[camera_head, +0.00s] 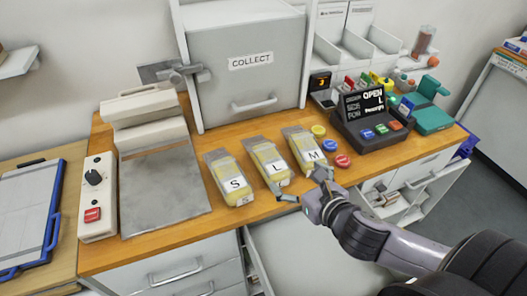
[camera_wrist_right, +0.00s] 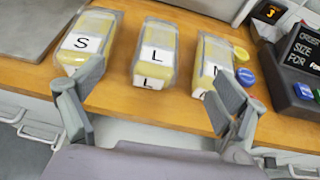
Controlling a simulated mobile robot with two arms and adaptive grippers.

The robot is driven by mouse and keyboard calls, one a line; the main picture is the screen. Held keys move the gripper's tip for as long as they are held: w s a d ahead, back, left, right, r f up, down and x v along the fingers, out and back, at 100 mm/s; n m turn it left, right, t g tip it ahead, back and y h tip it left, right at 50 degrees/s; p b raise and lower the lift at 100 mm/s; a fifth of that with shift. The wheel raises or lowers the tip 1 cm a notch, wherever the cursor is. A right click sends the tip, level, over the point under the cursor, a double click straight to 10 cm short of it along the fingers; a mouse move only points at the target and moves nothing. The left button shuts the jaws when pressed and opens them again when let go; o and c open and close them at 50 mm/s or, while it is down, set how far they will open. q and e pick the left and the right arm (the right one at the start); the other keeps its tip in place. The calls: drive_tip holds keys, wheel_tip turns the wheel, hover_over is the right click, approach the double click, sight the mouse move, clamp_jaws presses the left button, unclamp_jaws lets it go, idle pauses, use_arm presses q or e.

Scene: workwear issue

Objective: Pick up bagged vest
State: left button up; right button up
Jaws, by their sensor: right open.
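Three clear bags with yellow vests lie in a row on the wooden counter: the S bag (camera_head: 230,172) on the left, the L bag (camera_head: 267,158) in the middle, the M bag (camera_head: 301,145) on the right. My right gripper (camera_head: 303,185) is open and empty at the counter's front edge, in front of the L and M bags. In the right wrist view the L bag (camera_wrist_right: 155,45) lies ahead between the open fingers (camera_wrist_right: 152,92). The S bag (camera_wrist_right: 88,40) is beyond the left finger; the right finger partly hides the M bag (camera_wrist_right: 213,52). My left gripper is out of view.
A grey COLLECT box (camera_head: 247,90) with a handle stands behind the bags. A black terminal (camera_head: 372,120) showing "OPEN" and "L" stands right, near coloured discs (camera_head: 329,145). A grey flat-plate device (camera_head: 165,190) is left. Drawers lie below the counter edge.

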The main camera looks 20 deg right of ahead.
drive_tip(key=p, duration=0.1)
approach(269, 155)
drive_tip(key=x, duration=0.3)
drive_tip(key=shift+w+a+r+p, duration=0.15)
drive_tip(key=shift+w+p, duration=0.15)
drive_tip(key=shift+p, duration=0.1)
drive_tip(key=shift+w, duration=0.2)
drive_tip(key=x, duration=0.2)
drive_tip(key=p+x, duration=0.1)
drive_tip(key=x, duration=0.1)
drive_tip(key=shift+w+f, duration=0.15)
drive_tip(key=shift+f, duration=0.2)
drive_tip(key=shift+w+f, duration=0.25)
drive_tip(key=shift+w, duration=0.15)
use_arm(q)
drive_tip(key=r, duration=0.1)
drive_tip(key=s+r, duration=0.1)
drive_tip(key=r, duration=0.1)
drive_tip(key=shift+r, duration=0.1)
use_arm(e)
drive_tip(key=shift+s, duration=0.1)
drive_tip(key=shift+c, duration=0.6)
use_arm(q)
drive_tip(key=shift+w, duration=0.1)
use_arm(e)
drive_tip(key=c, duration=1.2)
